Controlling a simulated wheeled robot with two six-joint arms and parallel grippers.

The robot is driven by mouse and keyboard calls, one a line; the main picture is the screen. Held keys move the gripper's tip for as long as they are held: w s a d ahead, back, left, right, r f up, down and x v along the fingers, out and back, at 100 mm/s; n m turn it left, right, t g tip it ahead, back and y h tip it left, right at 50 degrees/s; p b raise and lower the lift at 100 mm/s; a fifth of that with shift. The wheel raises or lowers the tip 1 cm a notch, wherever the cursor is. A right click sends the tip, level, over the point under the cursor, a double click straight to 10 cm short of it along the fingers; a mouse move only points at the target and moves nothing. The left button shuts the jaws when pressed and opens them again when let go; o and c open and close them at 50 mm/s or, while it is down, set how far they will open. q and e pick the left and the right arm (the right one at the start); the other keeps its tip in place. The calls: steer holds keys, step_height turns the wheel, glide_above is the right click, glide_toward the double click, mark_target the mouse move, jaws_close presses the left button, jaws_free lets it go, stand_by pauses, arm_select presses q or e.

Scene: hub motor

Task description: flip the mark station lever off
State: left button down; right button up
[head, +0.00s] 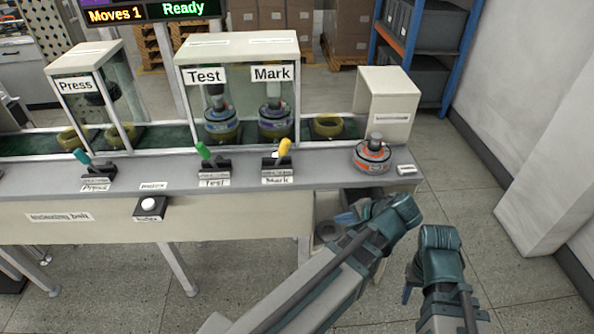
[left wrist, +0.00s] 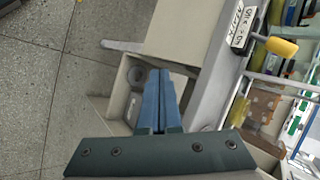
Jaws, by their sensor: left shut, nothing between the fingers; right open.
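The Mark lever (head: 285,148) has a yellow handle and stands tilted up and slightly right on its black base, above the "Mark" label on the grey ledge. Its yellow handle also shows at the upper right of the left wrist view (left wrist: 282,47). My left gripper (head: 345,218) is below and to the right of the lever, in front of the bench and apart from it. Its blue fingers (left wrist: 158,100) are together with nothing between them. My right gripper (head: 407,293) is open, low at the right and mostly hidden behind its own arm.
The green Test lever (head: 203,151) and teal Press lever (head: 82,157) stand to the left on the same ledge. A black box with a white button (head: 148,205) is on the bench front. An orange-grey motor (head: 372,156) sits at the ledge's right end. Floor is clear at right.

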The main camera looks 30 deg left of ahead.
mark_target(281, 155)
arm_select(q)
steer(key=w+a+m+t+y+b, duration=0.1)
steer(key=w+a+y+b, duration=0.1)
steer(key=b, duration=0.3)
steer(key=w+a+t+y+b, duration=0.1)
steer(key=w+a+y+b, duration=0.2)
steer(key=w+y+b, duration=0.1)
steer(key=w+a+r+m+t+y+b, duration=0.1)
steer(key=w+a+t+y+b, duration=0.1)
steer(key=b, duration=0.3)
steer(key=shift+w+a+m+y+b, duration=0.3)
steer(key=shift+w+a+y+b, duration=0.15)
steer(key=shift+a+y, duration=0.35)
steer(key=shift+w+d+r+m+t+y+b, duration=0.1)
steer(key=shift+w+r+m+t+y+b, duration=0.25)
steer(key=shift+r+y+b, duration=0.35)
steer(key=p+x, duration=0.2)
steer(key=x, duration=0.7)
steer(key=shift+w, duration=0.15)
steer(key=a, duration=0.2)
steer(key=s+a+r+p, duration=0.1)
steer(key=shift+a+r, duration=0.1)
steer(key=shift+a, duration=0.05)
steer(key=shift+s+a+r, duration=0.1)
steer(key=shift+s+a, duration=0.15)
steer(key=shift+a, duration=0.3)
